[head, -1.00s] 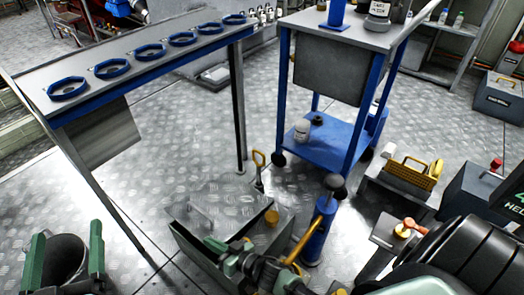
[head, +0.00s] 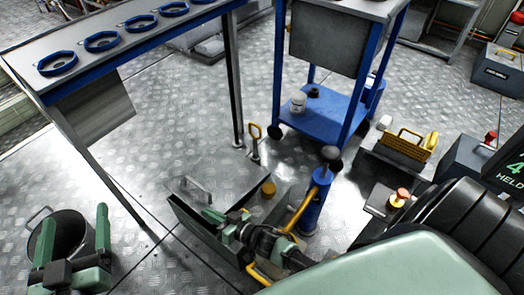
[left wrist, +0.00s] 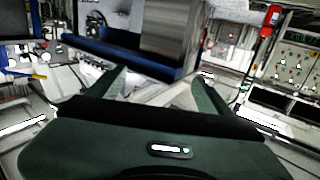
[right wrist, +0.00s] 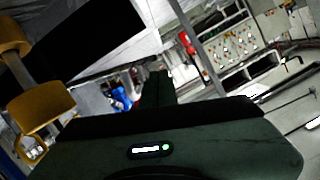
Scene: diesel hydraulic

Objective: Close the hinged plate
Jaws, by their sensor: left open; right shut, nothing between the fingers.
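The hinged plate (head: 225,172) is a grey tread-patterned panel with a bar handle (head: 197,190), low near the floor in the head view. A dark side wall (head: 192,218) shows below its near edge; its exact tilt is hard to tell. My right gripper (head: 212,214) is shut and empty, in front of the plate near the handle; whether it touches is unclear. The right wrist view shows its closed fingers (right wrist: 158,80). My left gripper (head: 75,215) is open and empty at the lower left, well away from the plate. Its spread fingers show in the left wrist view (left wrist: 155,85).
A yellow cap (head: 268,188) and a blue cylinder with a yellow lever (head: 316,195) stand right of the plate. A blue cart (head: 320,115) and a long bench (head: 130,38) stand behind. A bucket (head: 65,240) is by my left gripper. Floor between bucket and plate is clear.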

